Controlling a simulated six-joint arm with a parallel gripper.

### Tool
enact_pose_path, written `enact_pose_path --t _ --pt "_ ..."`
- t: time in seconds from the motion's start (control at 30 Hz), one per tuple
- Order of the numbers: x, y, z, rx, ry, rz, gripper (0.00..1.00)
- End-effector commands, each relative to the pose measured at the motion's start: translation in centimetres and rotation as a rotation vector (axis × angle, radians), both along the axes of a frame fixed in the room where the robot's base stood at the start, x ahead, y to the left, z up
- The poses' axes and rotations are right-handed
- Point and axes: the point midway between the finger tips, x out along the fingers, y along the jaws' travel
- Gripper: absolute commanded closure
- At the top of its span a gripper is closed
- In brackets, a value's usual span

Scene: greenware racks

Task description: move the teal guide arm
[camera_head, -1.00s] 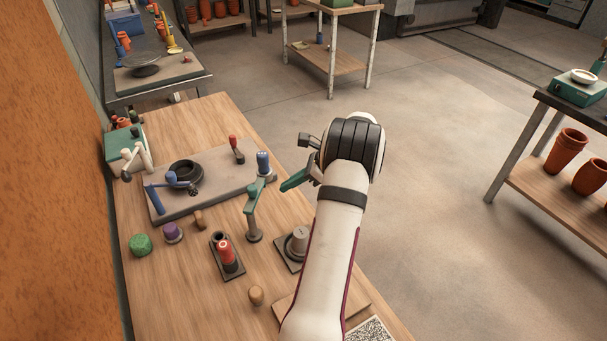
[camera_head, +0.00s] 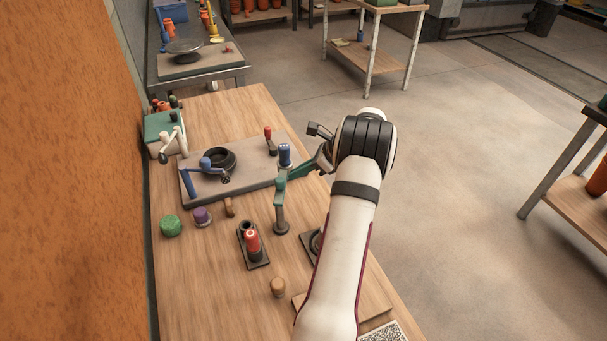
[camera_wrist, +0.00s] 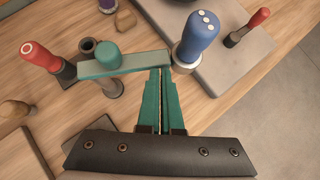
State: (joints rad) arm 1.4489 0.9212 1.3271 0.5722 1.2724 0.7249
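The teal guide arm (camera_head: 281,187) sits on a grey post near the right edge of the workbench. In the wrist view it is a flat teal bar (camera_wrist: 135,66) with a round teal knob, lying across the front of my fingertips. My gripper (camera_head: 298,171) has teal fingers (camera_wrist: 161,72), held together with only a thin gap and nothing visible between them. The fingertips are at the bar's right end, and look to touch or nearly touch it. Exact contact is not clear.
A blue handle with white dots (camera_wrist: 198,38) stands close to the right of my fingertips. A red handle (camera_head: 252,243) on a dark base stands left of the post. A grey slab (camera_head: 240,185) with a black ring and blue crank lies behind. Open floor is to the right.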

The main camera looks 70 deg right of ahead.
Motion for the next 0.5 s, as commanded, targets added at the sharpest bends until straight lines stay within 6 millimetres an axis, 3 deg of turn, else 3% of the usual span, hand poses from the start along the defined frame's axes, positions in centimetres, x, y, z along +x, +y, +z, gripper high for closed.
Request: enact_pose_path --t 0.27,0.4,0.5 --pt "-0.4 -0.2 0.0 0.000 -0.002 0.000 1.00" --pt "-3.6 -1.2 -0.1 0.002 -0.002 -0.006 1.00" --pt "-5.8 -2.0 2.1 -0.004 -0.001 -0.003 1.00"
